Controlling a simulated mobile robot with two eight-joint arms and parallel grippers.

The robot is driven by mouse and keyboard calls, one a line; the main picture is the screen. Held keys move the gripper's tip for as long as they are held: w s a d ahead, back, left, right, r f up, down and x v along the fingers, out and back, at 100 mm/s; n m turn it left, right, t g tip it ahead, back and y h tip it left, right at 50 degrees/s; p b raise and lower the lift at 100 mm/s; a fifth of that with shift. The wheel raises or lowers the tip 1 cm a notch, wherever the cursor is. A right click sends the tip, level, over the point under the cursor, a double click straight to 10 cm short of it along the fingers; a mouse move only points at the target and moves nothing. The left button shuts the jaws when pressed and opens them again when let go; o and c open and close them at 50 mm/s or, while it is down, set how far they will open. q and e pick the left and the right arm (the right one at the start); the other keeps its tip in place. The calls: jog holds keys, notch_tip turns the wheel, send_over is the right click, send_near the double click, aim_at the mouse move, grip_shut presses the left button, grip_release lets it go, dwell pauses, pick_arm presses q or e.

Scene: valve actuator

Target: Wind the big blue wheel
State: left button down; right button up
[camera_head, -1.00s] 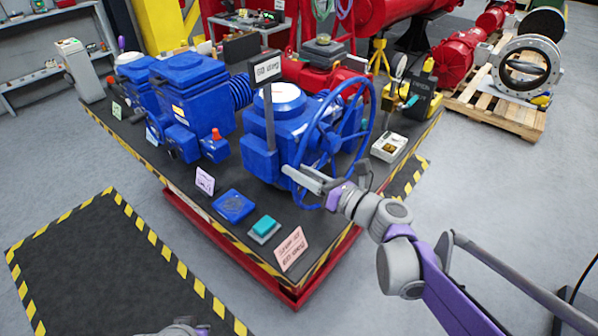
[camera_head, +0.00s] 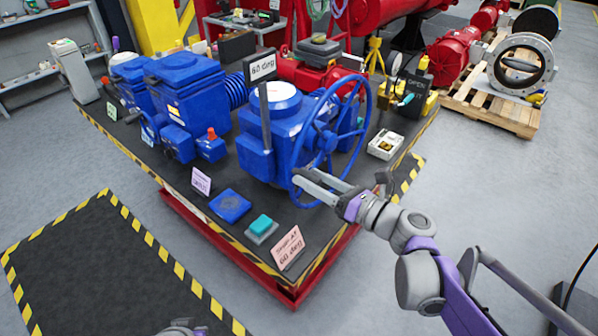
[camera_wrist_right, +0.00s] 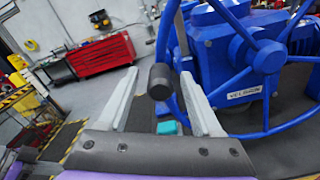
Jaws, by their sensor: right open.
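The big blue wheel (camera_head: 325,141) is a spoked handwheel standing upright on the right side of a blue valve actuator (camera_head: 262,160). In the right wrist view its hub and spokes (camera_wrist_right: 270,57) fill the right side. My right gripper (camera_head: 300,180) is at the wheel's lower left rim, its fingers overlapping the rim in the head view. In the right wrist view my right gripper (camera_wrist_right: 165,108) is open, with a black cylindrical knob (camera_wrist_right: 160,82) appearing between the fingertips. Contact cannot be told. My left gripper's fingers are out of view.
The actuator stands on a dark bench with a striped edge (camera_head: 228,240). A teal button box (camera_head: 261,229) sits near the front edge. Open floor lies right of the bench.

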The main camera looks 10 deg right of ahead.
jog(key=v, duration=0.5)
jog(key=shift+s+d, duration=0.3)
jog(key=s+a+f+n+g+h, duration=0.3)
jog(key=s+f+n+g+h, duration=0.35)
jog(key=s+f+n, duration=0.7)
jog(key=s+d+f+n+h, duration=0.2)
jog(key=d+n+h, duration=0.1)
jog(key=n, duration=0.6)
jog(key=s+d+f+n+h+p, duration=0.1)
jog(key=d+f+n+h, duration=0.2)
jog(key=n, duration=0.6)
jog(key=shift+s+d+g, duration=0.4)
jog(key=shift+d+g, duration=0.05)
jog(key=shift+d, duration=0.5)
